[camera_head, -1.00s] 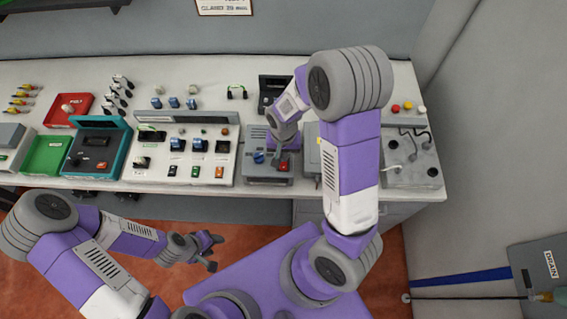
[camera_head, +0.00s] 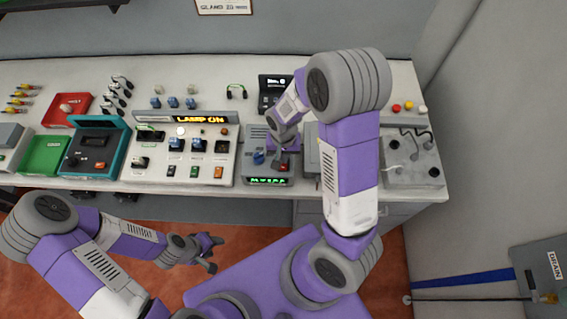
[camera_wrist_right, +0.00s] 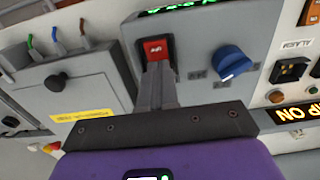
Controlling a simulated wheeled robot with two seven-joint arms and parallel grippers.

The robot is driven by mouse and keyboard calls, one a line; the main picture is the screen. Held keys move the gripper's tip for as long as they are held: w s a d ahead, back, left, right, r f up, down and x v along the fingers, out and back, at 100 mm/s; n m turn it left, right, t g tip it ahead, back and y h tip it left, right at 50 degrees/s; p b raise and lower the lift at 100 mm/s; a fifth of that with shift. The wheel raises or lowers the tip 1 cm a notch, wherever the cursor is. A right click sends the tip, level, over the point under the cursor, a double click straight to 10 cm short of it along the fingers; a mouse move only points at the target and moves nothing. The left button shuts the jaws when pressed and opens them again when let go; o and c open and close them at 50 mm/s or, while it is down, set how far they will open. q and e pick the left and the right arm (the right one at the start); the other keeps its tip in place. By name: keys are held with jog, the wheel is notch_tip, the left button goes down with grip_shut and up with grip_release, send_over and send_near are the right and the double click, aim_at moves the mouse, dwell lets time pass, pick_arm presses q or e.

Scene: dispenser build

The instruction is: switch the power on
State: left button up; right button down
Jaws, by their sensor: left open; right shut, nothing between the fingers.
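The grey power unit (camera_head: 252,136) stands on the bench, with a red rocker switch (camera_head: 284,168) and a blue knob (camera_head: 259,157) on its face. Its front display (camera_head: 268,181) is lit green. In the right wrist view the red switch (camera_wrist_right: 156,47) lies right at the tips of my right gripper (camera_wrist_right: 157,72), and the blue knob (camera_wrist_right: 232,61) is to its right. My right gripper is shut and empty; whether it touches the switch I cannot tell. My left gripper (camera_head: 214,252) is open and empty, low in front of the bench.
Left of the unit is a white panel (camera_head: 141,176) with a lit LAMP ON sign (camera_head: 201,120) and several switches. A grey box with cables (camera_head: 412,172) is to the right.

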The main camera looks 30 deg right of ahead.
notch_tip(320, 180, up, 7)
jog(key=p, duration=0.5)
jog(key=shift+p, duration=0.4)
dwell(0.4)
